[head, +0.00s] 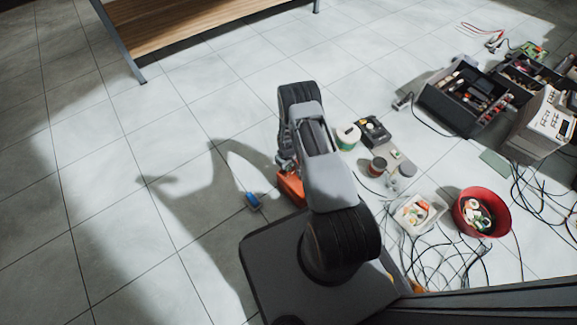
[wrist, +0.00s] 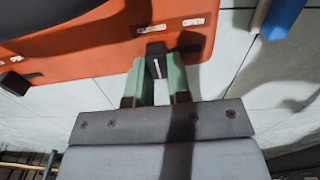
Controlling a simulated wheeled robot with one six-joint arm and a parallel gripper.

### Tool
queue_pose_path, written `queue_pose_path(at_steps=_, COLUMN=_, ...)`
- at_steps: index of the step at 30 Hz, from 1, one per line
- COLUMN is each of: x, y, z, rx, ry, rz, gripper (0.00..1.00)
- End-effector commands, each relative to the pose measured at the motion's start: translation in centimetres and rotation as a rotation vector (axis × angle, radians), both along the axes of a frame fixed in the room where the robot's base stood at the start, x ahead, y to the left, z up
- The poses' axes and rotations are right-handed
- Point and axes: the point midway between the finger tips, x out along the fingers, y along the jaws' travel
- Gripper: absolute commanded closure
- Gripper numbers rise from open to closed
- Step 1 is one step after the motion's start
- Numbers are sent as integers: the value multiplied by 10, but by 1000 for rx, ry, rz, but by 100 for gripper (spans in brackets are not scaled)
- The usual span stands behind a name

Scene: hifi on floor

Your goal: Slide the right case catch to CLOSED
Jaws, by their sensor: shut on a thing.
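The orange case (wrist: 110,45) fills the upper left of the wrist view. In the head view the case (head: 291,188) shows only in part, the rest hidden behind my arm. A black case catch (wrist: 156,50) with a white line sits at the case's edge. My gripper (wrist: 157,68) is shut on this catch, one green finger at each side. Small white labels (wrist: 193,21) lie on the case on both sides of it; their words are too small to read. A second black catch (wrist: 14,83) shows at the left edge of the wrist view, apart from my gripper.
A blue object (head: 253,201) lies on the tiles left of the case; it also shows in the wrist view (wrist: 284,16). Cables, a red bowl (head: 483,212), a white tray (head: 419,213) and toolboxes (head: 465,97) crowd the right. The floor at left is clear.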

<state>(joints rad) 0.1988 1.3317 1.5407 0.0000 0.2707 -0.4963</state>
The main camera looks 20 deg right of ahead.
Motion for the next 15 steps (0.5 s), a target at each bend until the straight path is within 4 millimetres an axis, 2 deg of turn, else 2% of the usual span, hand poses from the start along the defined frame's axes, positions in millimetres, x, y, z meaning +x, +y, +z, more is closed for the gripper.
queue_pose_path(at_steps=2, x=1, y=0, z=1, rx=-1, ry=-3, rz=5, gripper=78)
queue_pose_path(at_steps=9, x=1, y=0, z=0, rx=0, ry=-2, rz=2, gripper=55)
queue_pose_path(at_steps=15, x=0, y=-1, z=0, rx=-1, ry=-1, rz=0, gripper=55)
